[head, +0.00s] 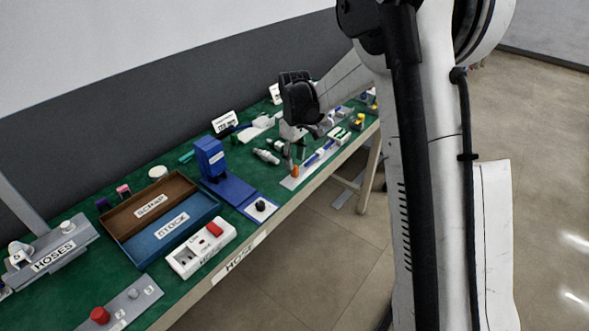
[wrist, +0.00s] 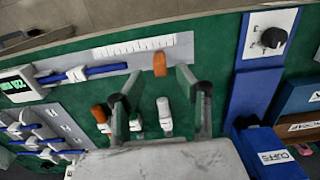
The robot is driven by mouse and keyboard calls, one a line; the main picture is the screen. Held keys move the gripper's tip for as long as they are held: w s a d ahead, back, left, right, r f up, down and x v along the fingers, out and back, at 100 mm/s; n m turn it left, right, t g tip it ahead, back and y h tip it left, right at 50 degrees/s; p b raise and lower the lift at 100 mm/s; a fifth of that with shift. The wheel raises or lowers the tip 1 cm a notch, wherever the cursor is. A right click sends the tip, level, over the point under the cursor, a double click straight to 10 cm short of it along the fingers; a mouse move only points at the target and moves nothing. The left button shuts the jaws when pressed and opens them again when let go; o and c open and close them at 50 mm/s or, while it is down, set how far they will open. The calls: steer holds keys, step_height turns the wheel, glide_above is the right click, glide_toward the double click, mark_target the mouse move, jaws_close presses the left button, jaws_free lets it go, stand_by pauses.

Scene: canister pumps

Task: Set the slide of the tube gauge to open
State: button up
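The tube gauge is a long pale plate (wrist: 182,50) with a printed scale; a blue rod (wrist: 105,69) and a white block (wrist: 76,74) sit at its left part. An orange upright piece (wrist: 160,64), which looks like the slide's handle, stands near the plate's right end. It also shows in the head view (head: 295,170). I cannot read a slide setting. My gripper (wrist: 158,74) is open, with its fingertips on either side of the orange piece and just short of it. In the head view my gripper (head: 291,148) is right above the orange piece.
A blue stand with a black knob (wrist: 272,38) lies to the right. A display (wrist: 20,87) is at the left.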

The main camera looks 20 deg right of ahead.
mark_target(295, 166)
steer(key=shift+f, duration=2)
jaws_close()
steer(key=shift+a, duration=0.1)
